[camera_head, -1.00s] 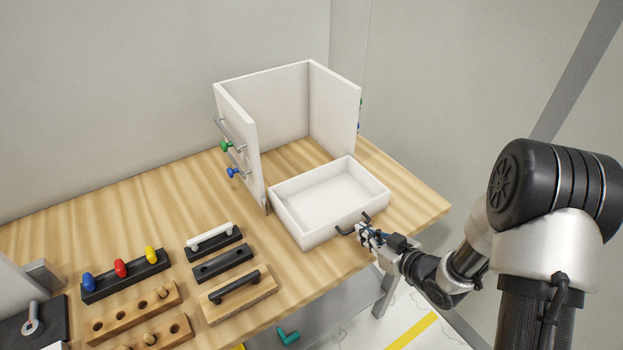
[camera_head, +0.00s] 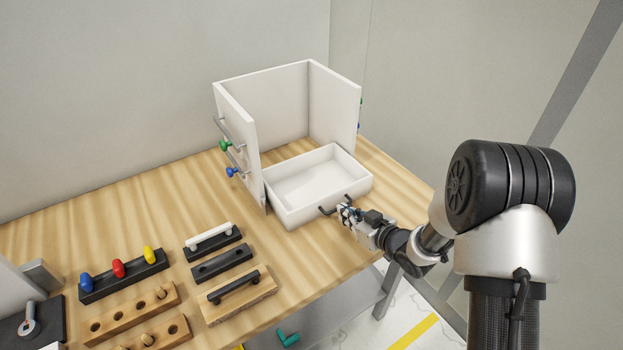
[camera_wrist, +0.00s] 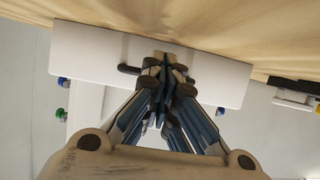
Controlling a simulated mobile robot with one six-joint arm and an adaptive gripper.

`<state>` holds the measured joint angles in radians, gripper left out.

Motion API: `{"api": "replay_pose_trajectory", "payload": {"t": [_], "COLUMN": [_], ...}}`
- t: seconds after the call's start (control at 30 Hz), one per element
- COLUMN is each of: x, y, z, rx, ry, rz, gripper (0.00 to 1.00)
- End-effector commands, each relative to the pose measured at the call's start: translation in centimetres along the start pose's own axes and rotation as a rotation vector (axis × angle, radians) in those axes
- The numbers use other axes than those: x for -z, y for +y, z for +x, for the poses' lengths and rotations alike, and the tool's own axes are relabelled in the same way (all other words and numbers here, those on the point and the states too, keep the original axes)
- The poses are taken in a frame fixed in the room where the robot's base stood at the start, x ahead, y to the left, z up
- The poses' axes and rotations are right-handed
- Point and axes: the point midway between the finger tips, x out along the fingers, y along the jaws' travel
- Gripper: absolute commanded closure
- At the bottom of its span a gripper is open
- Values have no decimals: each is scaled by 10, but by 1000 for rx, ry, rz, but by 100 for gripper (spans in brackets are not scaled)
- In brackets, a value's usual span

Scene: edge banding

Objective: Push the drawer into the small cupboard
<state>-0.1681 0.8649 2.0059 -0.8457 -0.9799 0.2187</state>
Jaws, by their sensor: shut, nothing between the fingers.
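The white drawer (camera_head: 318,184) is partly between the side walls of the open-topped white cupboard (camera_head: 285,95), with its front part sticking out onto the table. Its dark bow handle (camera_head: 342,204) is on the front face. My gripper (camera_head: 343,210) is shut at the drawer's front, by the handle. In the wrist view, my gripper's fingertips (camera_wrist: 165,62) are together against or very close to the drawer front (camera_wrist: 105,58); exact contact is hard to tell. The handle (camera_wrist: 128,69) shows beside the fingers, and the rest of it is hidden behind them.
Left of the drawer are bar handles on blocks (camera_head: 237,285) and a rack with coloured knobs (camera_head: 122,272). Green and blue knobs (camera_head: 232,172) stick out from the cupboard's left wall. The wooden table (camera_head: 400,212) is clear right of the drawer.

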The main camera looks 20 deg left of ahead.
Motion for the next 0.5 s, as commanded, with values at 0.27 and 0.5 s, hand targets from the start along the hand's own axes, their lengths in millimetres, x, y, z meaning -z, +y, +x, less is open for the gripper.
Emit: {"api": "replay_pose_trajectory", "payload": {"t": [0.27, 0.5], "x": [8, 16], "y": [0, 0], "z": [22, 39], "rx": [1, 1], "ry": [0, 0], "rz": [-1, -1], "gripper": [100, 100]}}
